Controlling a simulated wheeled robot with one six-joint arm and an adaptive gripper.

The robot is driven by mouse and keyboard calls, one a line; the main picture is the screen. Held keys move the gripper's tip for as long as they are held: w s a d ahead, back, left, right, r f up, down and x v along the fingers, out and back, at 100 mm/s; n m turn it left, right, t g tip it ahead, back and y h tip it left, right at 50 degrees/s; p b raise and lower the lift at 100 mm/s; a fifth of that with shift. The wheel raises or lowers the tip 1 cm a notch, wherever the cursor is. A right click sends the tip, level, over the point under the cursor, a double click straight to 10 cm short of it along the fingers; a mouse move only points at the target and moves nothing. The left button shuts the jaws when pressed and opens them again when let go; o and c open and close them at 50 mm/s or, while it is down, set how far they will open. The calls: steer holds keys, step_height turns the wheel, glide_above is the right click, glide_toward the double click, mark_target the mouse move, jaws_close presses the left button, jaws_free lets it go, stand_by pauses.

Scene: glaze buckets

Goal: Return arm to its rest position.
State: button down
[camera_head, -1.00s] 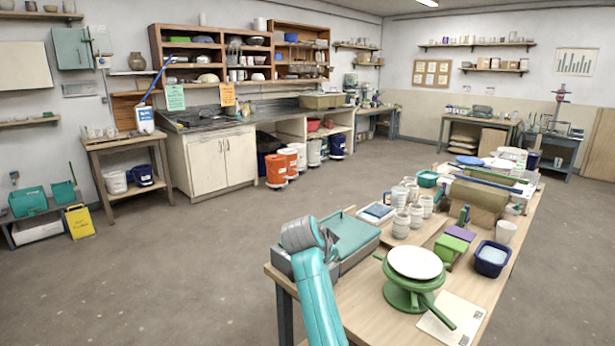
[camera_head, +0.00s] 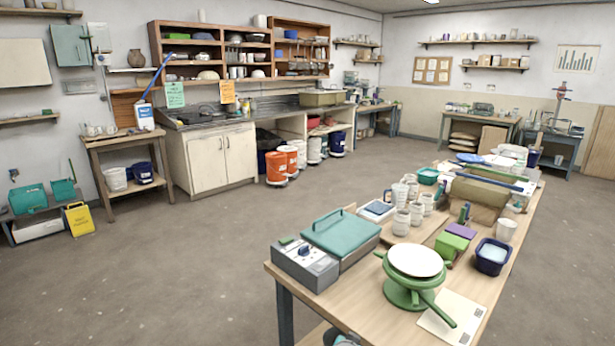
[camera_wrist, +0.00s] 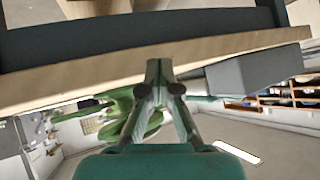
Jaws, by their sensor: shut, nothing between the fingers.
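My gripper (camera_wrist: 160,68) shows in the wrist view with its two grey fingers together and nothing between them. The wrist view is upside down, and the fingertips overlap the pale edge of the wooden worktable (camera_wrist: 60,85); I cannot tell the gap between them. In the head view only a small teal piece of my arm shows at the bottom edge, in front of the worktable (camera_head: 345,311). The gripper itself is not visible there.
A grey box with a knob (camera_head: 305,266) and a teal-lidded case (camera_head: 340,235) sit at the table's near left corner. A green banding wheel (camera_head: 413,263) stands beside them, also in the wrist view (camera_wrist: 130,110). Open floor (camera_head: 160,270) lies to the left.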

steer(key=s+d+f+n+t+y, duration=0.1)
steer(key=s+f, duration=0.4)
steer(key=s, duration=0.2)
steer(key=s+d+f+n, duration=0.1)
steer(key=s+d+f, duration=0.1)
steer(key=s+f, duration=0.4)
steer(key=s+d+n+t+y, duration=0.1)
steer(key=s+d+n+y, duration=0.15)
steer(key=s, duration=1.65)
steer(key=s+r+n+t, duration=0.1)
steer(key=s+r, duration=0.8)
steer(key=s, duration=0.4)
steer(key=s+d+r+n+t, duration=0.1)
steer(key=s+r, duration=0.8)
steer(key=s, duration=0.4)
steer(key=shift+s+d+t+h, duration=0.2)
steer(key=shift+d+t+h, duration=0.1)
steer(key=shift+t+h, duration=0.15)
